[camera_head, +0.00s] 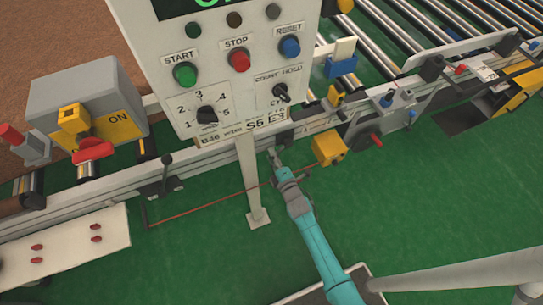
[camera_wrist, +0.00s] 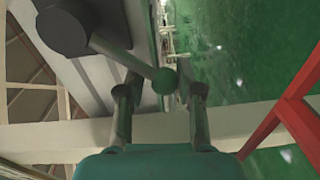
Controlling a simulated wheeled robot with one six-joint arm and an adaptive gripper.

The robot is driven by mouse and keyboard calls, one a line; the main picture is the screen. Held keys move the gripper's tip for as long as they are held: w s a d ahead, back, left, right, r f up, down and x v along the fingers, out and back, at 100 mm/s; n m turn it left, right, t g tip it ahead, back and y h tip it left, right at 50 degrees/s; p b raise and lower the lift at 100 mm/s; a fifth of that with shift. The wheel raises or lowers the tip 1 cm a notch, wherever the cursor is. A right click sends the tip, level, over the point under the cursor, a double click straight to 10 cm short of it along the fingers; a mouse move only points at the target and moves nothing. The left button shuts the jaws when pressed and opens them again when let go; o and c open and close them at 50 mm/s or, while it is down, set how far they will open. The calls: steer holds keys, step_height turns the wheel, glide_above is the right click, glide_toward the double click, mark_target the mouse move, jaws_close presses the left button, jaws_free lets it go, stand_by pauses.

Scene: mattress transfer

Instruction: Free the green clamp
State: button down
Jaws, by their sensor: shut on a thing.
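The green clamp shows in the wrist view as a grey lever with a green ball knob (camera_wrist: 165,81), running from a dark round hub (camera_wrist: 62,28) at the upper left. My gripper (camera_wrist: 164,92) has one finger on each side of the knob and is shut on it; the exact contact is hard to see. In the head view my gripper (camera_head: 273,158) is at the conveyor's side rail, just right of the panel's post. The clamp cannot be made out there, as it is small and partly covered by my gripper.
The control panel (camera_head: 222,125) stands on a white post (camera_head: 250,190) close to my gripper. A yellow box (camera_head: 328,147) with a thin red cord (camera_head: 210,212) is to its right. A black lever (camera_head: 166,172) is on the rail at left. Green floor is open in front.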

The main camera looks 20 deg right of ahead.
steer(key=shift+d, duration=0.15)
steer(key=c, duration=0.7)
jaws_free()
steer(key=shift+s+d+r, duration=0.1)
steer(key=shift+s+r, duration=0.05)
steer(key=shift+s, duration=3.6)
